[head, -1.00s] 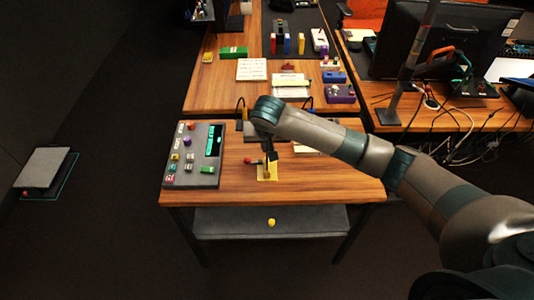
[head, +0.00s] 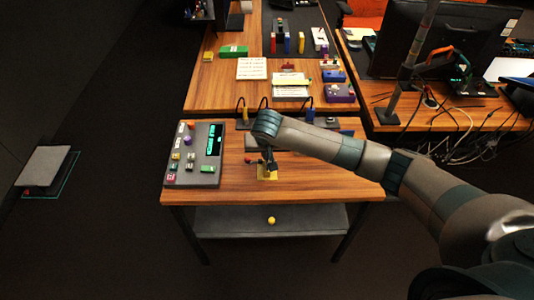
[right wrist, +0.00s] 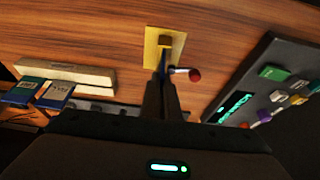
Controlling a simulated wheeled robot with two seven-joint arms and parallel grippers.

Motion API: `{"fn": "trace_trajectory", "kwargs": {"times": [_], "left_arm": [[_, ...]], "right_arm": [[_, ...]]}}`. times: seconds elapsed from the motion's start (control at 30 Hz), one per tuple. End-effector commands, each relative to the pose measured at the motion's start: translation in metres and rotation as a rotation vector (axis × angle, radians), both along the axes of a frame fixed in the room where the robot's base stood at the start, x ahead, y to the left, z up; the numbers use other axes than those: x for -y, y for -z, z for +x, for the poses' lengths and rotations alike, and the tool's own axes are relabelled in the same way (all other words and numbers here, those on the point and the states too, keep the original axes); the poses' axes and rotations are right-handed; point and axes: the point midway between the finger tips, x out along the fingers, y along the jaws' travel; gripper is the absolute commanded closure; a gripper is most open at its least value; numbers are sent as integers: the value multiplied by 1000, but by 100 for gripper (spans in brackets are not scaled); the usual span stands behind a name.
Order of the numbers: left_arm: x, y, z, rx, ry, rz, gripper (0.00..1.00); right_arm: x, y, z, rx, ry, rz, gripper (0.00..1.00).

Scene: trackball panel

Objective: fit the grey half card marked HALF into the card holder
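A yellow plate with a small brownish-yellow block on it, which looks like the card holder (right wrist: 152,47), lies near the table's front edge; it also shows in the head view (head: 267,179). My right gripper (right wrist: 161,80) is just above and in front of it, fingers close together. My left gripper is not in view.
A red-knobbed lever (right wrist: 194,75) is close beside the holder. A dark control panel with a display (head: 208,139) stands at the table's left. A cream rack (right wrist: 75,73) and blue-ended cards (right wrist: 57,94) are on the other side. The front right tabletop (head: 340,187) is clear.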

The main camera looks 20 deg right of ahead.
Motion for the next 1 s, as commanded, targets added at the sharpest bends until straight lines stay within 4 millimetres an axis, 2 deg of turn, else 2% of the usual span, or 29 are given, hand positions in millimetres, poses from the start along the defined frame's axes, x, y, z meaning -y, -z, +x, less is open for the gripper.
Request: {"fn": "trace_trajectory", "kwargs": {"times": [0.07, 0.1, 0.13, 0.17, 0.47, 0.67, 0.87, 1.0], "left_arm": [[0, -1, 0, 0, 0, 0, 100], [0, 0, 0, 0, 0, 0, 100], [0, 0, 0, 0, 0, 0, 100], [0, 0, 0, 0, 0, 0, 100], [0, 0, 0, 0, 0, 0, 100], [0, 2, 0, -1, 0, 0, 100], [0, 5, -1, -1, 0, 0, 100], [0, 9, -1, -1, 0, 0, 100]], "right_arm": [[0, 2, 0, -2, 0, 1, 100], [0, 2, 0, -1, 0, 0, 88], [0, 2, 0, -1, 0, 0, 81], [0, 2, 0, -1, 0, 0, 79], [0, 1, 0, 0, 0, 0, 79], [-1, -7, -2, 0, 1, 1, 79], [-3, -29, -11, 1, -1, 1, 79], [-7, -52, -20, 3, -2, 3, 79]]}}
